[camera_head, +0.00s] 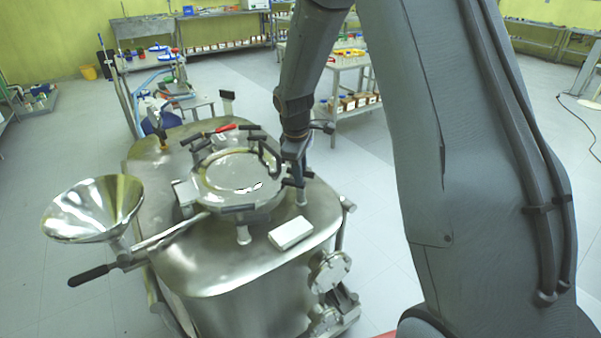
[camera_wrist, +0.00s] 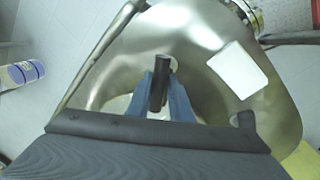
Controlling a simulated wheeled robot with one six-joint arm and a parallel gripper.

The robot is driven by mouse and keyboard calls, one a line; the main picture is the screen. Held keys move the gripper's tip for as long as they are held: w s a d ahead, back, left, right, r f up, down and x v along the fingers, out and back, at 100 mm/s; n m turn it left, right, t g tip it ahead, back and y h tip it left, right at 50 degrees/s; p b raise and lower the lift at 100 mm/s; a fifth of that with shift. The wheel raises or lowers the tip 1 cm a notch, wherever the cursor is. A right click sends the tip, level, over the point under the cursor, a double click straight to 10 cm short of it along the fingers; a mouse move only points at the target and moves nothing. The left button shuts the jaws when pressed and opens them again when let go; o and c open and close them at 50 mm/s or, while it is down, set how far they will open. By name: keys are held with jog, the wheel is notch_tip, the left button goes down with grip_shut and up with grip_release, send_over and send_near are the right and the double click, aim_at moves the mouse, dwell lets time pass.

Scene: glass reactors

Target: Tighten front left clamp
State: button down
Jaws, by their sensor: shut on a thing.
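The steel vessel (camera_head: 215,265) has a round lid (camera_head: 235,172) ringed by several clamps with black handles. In the head view, one clamp handle (camera_head: 238,208) lies at the lid's near edge, above a short metal post. My gripper (camera_head: 297,172) reaches down to the lid's right side in that view. In the wrist view, the blue fingers of my gripper (camera_wrist: 161,92) are shut on a black clamp handle (camera_wrist: 160,70), one finger on each side. A metal post end shows just beyond it. My gripper hides part of this clamp, and I cannot tell whether it is the front left one.
A white block (camera_head: 291,232) lies on the vessel top near the gripper, also in the wrist view (camera_wrist: 237,70). A steel funnel (camera_head: 95,208) and a black-gripped lever (camera_head: 90,275) stick out at left. A flanged port (camera_head: 330,270) is on the vessel's side.

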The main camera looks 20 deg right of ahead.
jog(key=c, duration=1.6)
grip_release()
jog(key=shift+r, duration=0.1)
jog(key=shift+s+a+r+b, duration=0.2)
jog(key=shift+r+b, duration=0.15)
jog(key=shift+r, duration=0.9)
jog(key=shift+s+a+r+b, duration=0.1)
jog(key=shift+s+r+b, duration=0.2)
jog(key=shift+r, duration=0.9)
jog(key=shift+s+a+r+b, duration=0.15)
jog(key=shift+r+b, duration=0.25)
jog(key=shift+r, duration=0.85)
jog(key=s+f+m, duration=0.1)
jog(key=s+m, duration=0.2)
jog(key=s, duration=0.5)
jog(key=s+f+m, duration=0.1)
jog(key=s+m, duration=0.3)
jog(key=s, duration=0.4)
jog(key=s+f+m+y+b, duration=0.1)
jog(key=s+m, duration=0.3)
jog(key=s, duration=0.4)
jog(key=shift+d+f, duration=0.15)
jog(key=shift+f, duration=0.35)
